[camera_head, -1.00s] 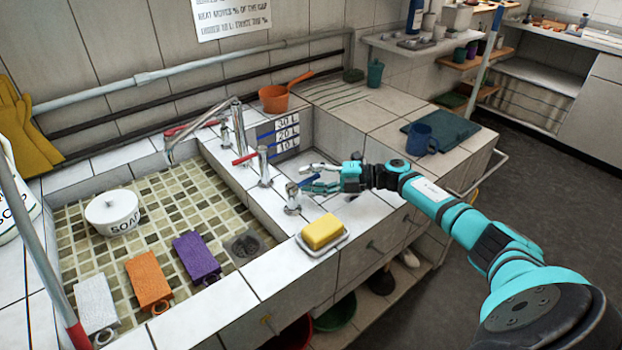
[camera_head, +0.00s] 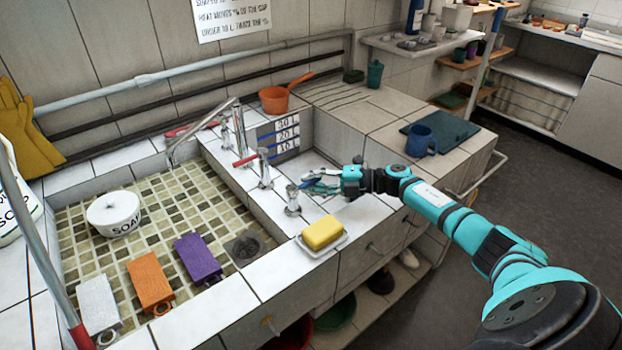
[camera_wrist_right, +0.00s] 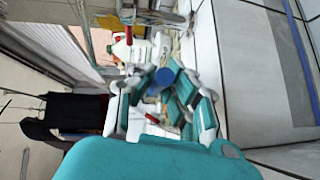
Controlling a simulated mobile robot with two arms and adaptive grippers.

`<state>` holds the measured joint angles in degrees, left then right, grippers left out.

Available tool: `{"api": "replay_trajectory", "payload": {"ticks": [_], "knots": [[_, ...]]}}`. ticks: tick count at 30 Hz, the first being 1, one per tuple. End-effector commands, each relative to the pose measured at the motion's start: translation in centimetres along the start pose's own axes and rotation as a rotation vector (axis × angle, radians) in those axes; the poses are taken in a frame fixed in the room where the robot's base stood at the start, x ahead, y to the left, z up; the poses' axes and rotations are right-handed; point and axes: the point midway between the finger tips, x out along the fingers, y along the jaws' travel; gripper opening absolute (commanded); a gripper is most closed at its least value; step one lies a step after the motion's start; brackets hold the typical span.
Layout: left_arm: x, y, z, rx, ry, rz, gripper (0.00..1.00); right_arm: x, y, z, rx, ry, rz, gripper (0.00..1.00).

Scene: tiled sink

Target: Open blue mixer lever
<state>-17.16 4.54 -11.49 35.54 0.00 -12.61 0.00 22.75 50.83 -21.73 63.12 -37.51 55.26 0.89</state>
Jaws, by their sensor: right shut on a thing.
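The blue mixer lever (camera_wrist_right: 168,75) shows its round blue end between my right gripper's fingers in the right wrist view. It belongs to the short chrome tap (camera_head: 292,200) on the tiled ledge; in the head view the fingers mostly hide the lever. My right gripper (camera_head: 318,184) reaches in from the right and is shut on the lever, just right of the tap's top. It also shows in the right wrist view (camera_wrist_right: 167,90). My left gripper is not in view.
A chrome tap with a red lever (camera_head: 245,159) stands behind the blue one. A yellow sponge (camera_head: 322,232) on a dish lies in front. The mosaic sink (camera_head: 75,240) is left. A blue mug (camera_head: 421,140) and an orange pan (camera_head: 274,100) stand farther back.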

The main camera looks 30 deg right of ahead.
Motion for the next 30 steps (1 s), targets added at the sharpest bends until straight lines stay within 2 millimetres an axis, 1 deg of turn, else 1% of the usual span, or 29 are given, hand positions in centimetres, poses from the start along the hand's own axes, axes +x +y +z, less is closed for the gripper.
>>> {"api": "replay_trajectory", "payload": {"ticks": [1,9,15,21,30], "knots": [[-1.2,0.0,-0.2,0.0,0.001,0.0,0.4,-0.2,0.7,-0.2,0.009,-0.02,0.006,0.0],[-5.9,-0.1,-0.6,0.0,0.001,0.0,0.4,-0.9,0.7,-1.3,0.038,-0.199,0.031,0.0],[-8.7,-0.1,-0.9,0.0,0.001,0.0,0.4,-1.3,0.4,-2.0,0.06,-0.354,0.056,0.0],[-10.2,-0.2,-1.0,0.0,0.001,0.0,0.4,-1.5,0.1,-2.6,0.078,-0.484,0.076,0.0],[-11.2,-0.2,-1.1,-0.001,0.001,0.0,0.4,-1.6,-0.1,-3.0,0.088,-0.595,0.091,0.0]]}}
